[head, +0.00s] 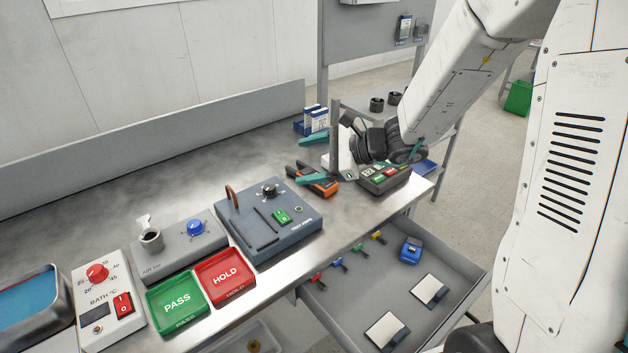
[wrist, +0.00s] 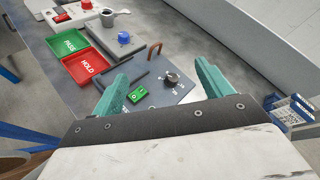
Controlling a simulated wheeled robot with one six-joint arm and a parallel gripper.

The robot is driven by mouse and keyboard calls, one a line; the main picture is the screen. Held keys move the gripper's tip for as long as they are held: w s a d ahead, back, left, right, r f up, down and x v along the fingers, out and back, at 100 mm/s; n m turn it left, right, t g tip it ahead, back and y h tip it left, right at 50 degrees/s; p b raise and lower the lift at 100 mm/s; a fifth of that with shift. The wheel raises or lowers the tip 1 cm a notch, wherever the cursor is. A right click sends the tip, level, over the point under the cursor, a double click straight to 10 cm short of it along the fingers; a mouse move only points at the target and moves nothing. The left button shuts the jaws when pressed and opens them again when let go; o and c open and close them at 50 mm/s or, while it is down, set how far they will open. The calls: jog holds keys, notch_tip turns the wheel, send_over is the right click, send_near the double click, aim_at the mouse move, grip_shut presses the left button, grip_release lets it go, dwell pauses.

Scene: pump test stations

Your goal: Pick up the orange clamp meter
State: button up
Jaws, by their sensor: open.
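The orange clamp meter (head: 325,188) lies on the steel bench, just right of the blue-grey test box, in the head view. It is orange and black, and a teal finger of my gripper partly covers it. My gripper (head: 299,161) is open, with its two teal fingers spread and nothing between them. It is above or beside the meter; I cannot tell whether the near finger touches it. In the wrist view, my gripper (wrist: 162,76) points over the test box, and the clamp meter is not visible.
The test box (head: 274,222) with a brown handle stands left of the meter. A dark device with coloured buttons (head: 384,180) is on the right. Blue-and-white boxes (head: 315,119) stand behind. An open drawer (head: 385,290) juts out below. Green PASS (head: 178,302) and red HOLD (head: 226,276) trays sit further left.

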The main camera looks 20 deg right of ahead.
jog(key=w+d+f+m+t+h, duration=0.1)
jog(key=w+d+f+m+h, duration=0.1)
jog(key=w+d+f+m, duration=0.1)
jog(key=w+d+f+m+t+h, duration=0.1)
jog(key=w+d+f+m+t, duration=0.1)
jog(key=f, duration=0.5)
jog(key=w+d+f+m+t+h, duration=0.2)
jog(key=w+d+f+m, duration=0.3)
jog(key=m, duration=0.1)
jog(key=shift+d+f+m+h, duration=0.2)
jog(key=shift+d+m+h, duration=0.1)
jog(key=shift+m, duration=0.1)
jog(key=x, duration=0.5)
jog(key=r+x, duration=0.1)
jog(key=x, duration=0.1)
jog(key=shift+w+a+f, duration=0.15)
jog(key=shift+w+a, duration=0.1)
jog(key=shift+a, duration=0.2)
jog(key=c, duration=1.2)
